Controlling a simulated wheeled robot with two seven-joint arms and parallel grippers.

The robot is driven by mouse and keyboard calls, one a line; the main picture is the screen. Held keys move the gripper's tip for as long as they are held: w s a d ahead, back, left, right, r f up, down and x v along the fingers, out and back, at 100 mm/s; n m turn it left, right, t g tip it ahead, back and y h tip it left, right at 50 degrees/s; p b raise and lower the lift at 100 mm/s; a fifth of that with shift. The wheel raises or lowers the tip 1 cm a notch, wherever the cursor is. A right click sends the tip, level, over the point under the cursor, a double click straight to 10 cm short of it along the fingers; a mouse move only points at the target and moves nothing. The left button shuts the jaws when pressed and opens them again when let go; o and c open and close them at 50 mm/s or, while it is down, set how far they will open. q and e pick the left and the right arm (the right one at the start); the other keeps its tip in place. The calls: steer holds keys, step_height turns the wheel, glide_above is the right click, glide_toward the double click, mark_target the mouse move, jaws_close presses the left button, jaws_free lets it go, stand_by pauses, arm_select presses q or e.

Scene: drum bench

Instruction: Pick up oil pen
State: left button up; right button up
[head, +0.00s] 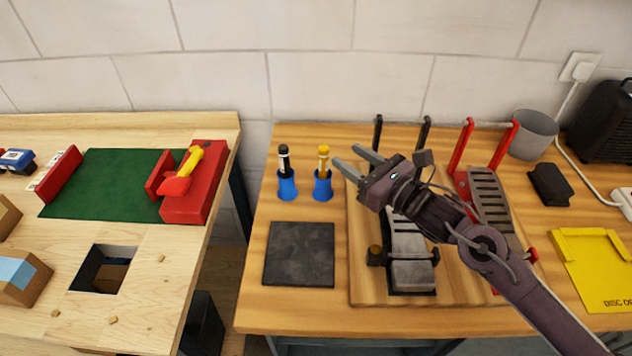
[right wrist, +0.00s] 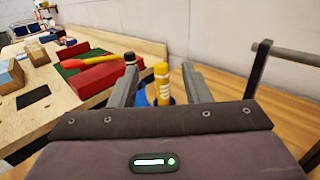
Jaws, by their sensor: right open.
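A pen with a yellow top (head: 323,158) stands upright in a blue holder (head: 323,187) on the right bench. A second pen with a black and white top (head: 284,160) stands in another blue holder (head: 287,187) just left of it. I cannot read which is labelled oil. My right gripper (head: 348,158) is open and empty, to the right of the yellow pen, its fingers pointing left towards it. In the right wrist view the yellow pen (right wrist: 162,84) shows between the finger lines, beyond the tips; the black-topped pen (right wrist: 130,68) is partly hidden by a finger. My left gripper is out of view.
A wooden board with black and red pedals (head: 490,195) lies under my right arm. A dark square pad (head: 299,254) lies in front of the holders. A grey cup (head: 534,134) and yellow tray (head: 595,270) are at right. A gap separates the left bench (head: 150,290).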

mark_target(328, 152)
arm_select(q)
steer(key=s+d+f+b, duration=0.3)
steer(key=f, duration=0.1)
arm_select(e)
steer(key=f, duration=0.1)
steer(key=w+a+f, duration=0.1)
steer(key=w+a+f+p, duration=0.1)
steer(key=shift+a+f, duration=0.1)
steer(key=shift+f, duration=0.15)
steer(key=p+x, duration=0.1)
steer(key=x, duration=0.1)
steer(key=r+p+x, duration=0.1)
steer(key=x, duration=0.1)
steer(key=shift+w+a+p, duration=0.15)
steer(key=shift+w+p, duration=0.05)
steer(key=shift+p, duration=0.1)
steer(key=shift+w+a+f, duration=0.1)
steer(key=shift+w+a, duration=0.15)
steer(key=shift+a, duration=0.05)
steer(key=shift+w+a+f, duration=0.1)
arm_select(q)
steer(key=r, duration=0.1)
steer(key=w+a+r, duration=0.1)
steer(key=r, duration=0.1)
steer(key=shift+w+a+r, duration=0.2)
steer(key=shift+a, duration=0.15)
arm_select(e)
steer(key=c, duration=0.7)
